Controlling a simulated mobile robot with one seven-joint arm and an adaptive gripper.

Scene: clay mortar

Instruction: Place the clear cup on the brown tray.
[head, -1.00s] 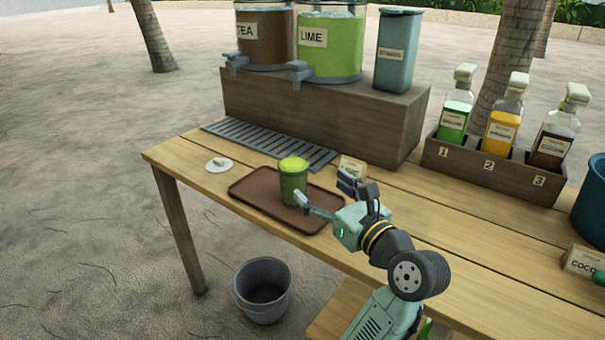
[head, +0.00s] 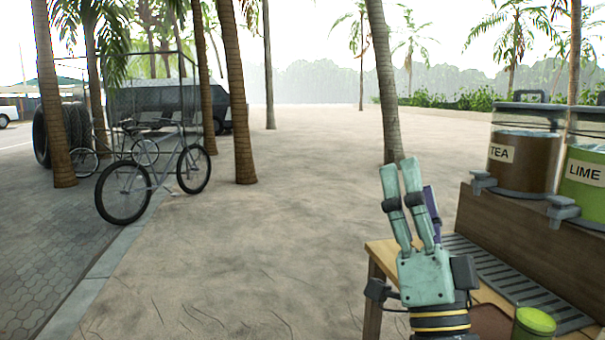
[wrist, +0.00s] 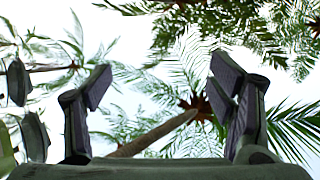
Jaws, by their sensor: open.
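The cup (head: 533,322), full of green, stands at the bottom right of the head view, cut off by the frame's lower edge. The brown tray (head: 488,322) shows beside it at the bottom edge, mostly out of frame. My gripper (head: 404,170) is raised, its fingers pointing up, to the left of the cup and apart from it. In the wrist view, my gripper (wrist: 160,80) has its fingers spread wide with nothing between them, facing palm fronds and sky.
A slatted drip grate (head: 510,280) lies on the wooden table (head: 382,252) below a wooden riser (head: 540,245). Tea (head: 525,160) and lime (head: 583,180) dispensers stand on the riser. Open sand lies to the left, with a bicycle (head: 150,185) and palms beyond.

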